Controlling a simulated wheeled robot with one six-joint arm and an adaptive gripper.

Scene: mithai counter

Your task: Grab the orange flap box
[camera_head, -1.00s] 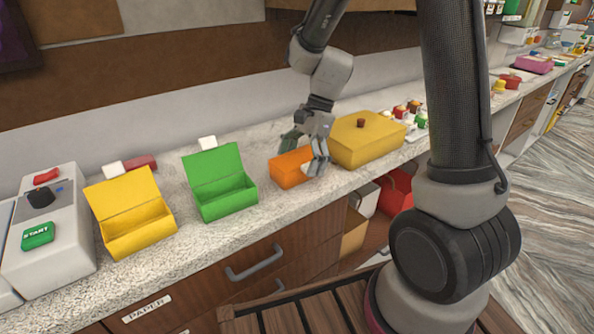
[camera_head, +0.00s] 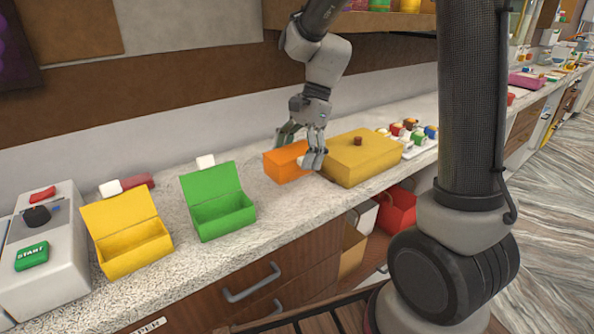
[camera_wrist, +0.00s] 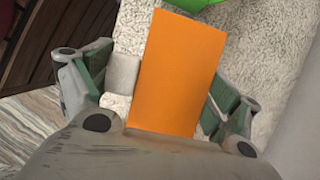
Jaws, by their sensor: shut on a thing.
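The orange flap box (camera_head: 286,162) has its lid down and sits on or just above the speckled counter, between the green box and the large yellow box. My gripper (camera_head: 300,150) is around it from above, shut on its two sides. In the wrist view the orange box (camera_wrist: 180,70) fills the space between the fingers of my gripper (camera_wrist: 165,95). Whether the box's underside touches the counter cannot be told.
A green box (camera_head: 222,215) and a yellow box (camera_head: 130,245) stand open to the left. A large yellow lidded box (camera_head: 362,162) is close on the right. A machine with a green START button (camera_head: 32,254) stands at far left. Bare counter lies in front of the orange box.

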